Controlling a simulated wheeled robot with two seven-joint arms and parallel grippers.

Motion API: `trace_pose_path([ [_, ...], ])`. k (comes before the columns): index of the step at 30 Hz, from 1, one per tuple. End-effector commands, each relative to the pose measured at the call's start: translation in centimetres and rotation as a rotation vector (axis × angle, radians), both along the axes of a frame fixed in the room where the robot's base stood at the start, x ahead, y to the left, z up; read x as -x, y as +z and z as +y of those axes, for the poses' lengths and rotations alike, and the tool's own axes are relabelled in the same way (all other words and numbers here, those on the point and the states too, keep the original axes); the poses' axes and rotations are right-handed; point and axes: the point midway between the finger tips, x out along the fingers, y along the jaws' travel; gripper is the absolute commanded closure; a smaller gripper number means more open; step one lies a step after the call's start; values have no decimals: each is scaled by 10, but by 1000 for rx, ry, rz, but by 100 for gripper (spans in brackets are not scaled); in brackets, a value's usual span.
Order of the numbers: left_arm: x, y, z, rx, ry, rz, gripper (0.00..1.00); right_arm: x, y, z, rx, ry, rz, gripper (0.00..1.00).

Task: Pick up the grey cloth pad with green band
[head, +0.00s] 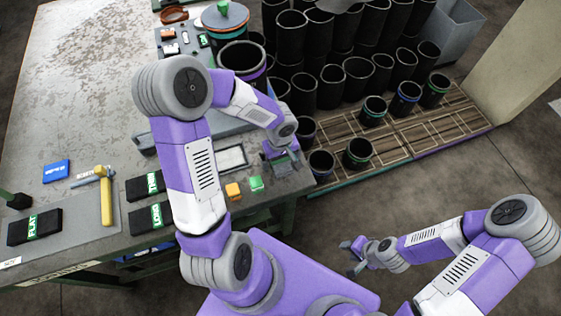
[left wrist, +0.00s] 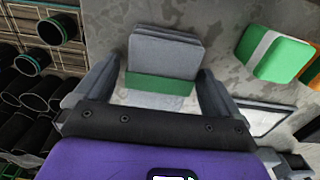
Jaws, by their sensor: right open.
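The grey cloth pad (left wrist: 164,54) with its green band (left wrist: 158,84) lies between the two fingers of my left gripper (left wrist: 160,68) in the left wrist view. It looks layered, with its green band on the side towards my palm. One finger is on each side, very close to the pad; whether they press on it I cannot tell. In the head view my left gripper (head: 281,158) is low at the table's right edge and mostly hides the pad. My right gripper (head: 355,256) is open and empty, out over the floor, far from the pad.
A green block (head: 256,184) and an orange block (head: 233,190) sit on the table (head: 85,110) near my left gripper. A framed white panel (head: 231,158) lies beside it. Several black sleeves (head: 330,87) stand on the wooden pallet (head: 440,128) at the right.

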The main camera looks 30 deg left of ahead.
Motion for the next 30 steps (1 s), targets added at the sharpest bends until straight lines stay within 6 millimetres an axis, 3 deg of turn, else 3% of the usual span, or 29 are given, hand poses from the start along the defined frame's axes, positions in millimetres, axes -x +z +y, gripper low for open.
trace_pose_path([
  [1, 0, 0, 0, 0, 0, 0, 12, 0, 0, 0, 0, 0, 0, 57],
  [10, 0, 0, 0, 0, 0, 0, 56, 0, 0, 0, 0, 0, 0, 57],
  [19, -1, 8, 0, -1, 2, -2, 57, 0, 3, 0, 0, 0, 0, 57],
  [30, -1, 78, 0, -1, 1, -5, 57, 0, 24, 0, 0, 0, 0, 57],
])
